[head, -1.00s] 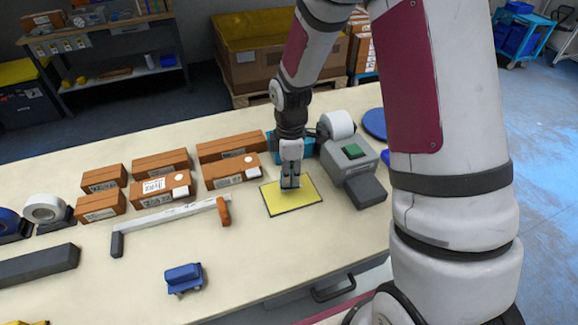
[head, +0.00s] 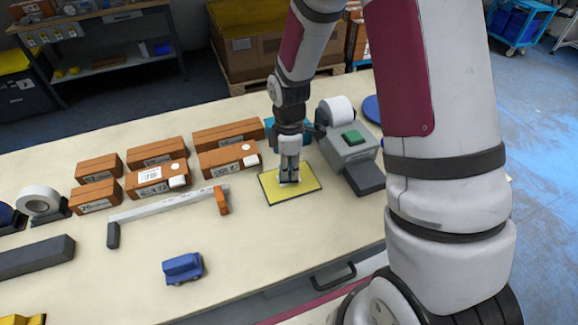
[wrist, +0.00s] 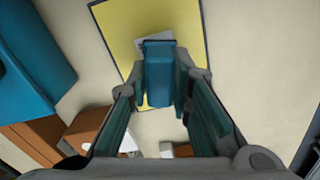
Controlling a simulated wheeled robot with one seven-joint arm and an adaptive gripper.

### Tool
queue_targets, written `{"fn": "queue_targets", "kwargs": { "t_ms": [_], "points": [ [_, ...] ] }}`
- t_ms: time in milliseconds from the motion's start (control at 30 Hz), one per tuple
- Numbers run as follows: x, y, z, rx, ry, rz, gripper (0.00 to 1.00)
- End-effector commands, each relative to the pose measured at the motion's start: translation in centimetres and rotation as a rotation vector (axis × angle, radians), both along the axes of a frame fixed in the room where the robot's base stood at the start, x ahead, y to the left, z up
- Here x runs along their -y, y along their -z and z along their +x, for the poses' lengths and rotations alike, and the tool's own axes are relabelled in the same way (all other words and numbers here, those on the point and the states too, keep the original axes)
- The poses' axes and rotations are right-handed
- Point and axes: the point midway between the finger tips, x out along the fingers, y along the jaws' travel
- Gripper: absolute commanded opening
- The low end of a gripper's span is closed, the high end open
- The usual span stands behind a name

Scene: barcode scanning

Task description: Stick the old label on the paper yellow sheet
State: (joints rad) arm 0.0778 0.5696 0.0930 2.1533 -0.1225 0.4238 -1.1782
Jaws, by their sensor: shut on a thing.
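The yellow paper sheet (head: 308,188) lies flat on the table with a dark edge and also shows in the wrist view (wrist: 120,22). My gripper (head: 289,182) is over the sheet, pointing down. In the wrist view, my gripper (wrist: 160,75) is shut on a teal-blue block (wrist: 158,75). A small whitish label (wrist: 140,44) with a grey mark shows at the block's far end, over the sheet; the block hides part of it. I cannot tell whether the label touches the sheet.
A grey label printer (head: 348,150) with a white roll stands right of the sheet. Several brown boxes (head: 228,160) stand to the left. The table in front of the sheet is clear.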

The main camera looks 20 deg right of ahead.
Motion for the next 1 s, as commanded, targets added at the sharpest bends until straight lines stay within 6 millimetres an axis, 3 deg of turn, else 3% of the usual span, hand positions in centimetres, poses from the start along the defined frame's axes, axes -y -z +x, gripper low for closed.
{"fn": "queue_targets", "kwargs": {
  "t_ms": [1000],
  "points": [
    [0.0,0.9,0.04,0.001,0.0,0.0,0.0]
  ]
}}
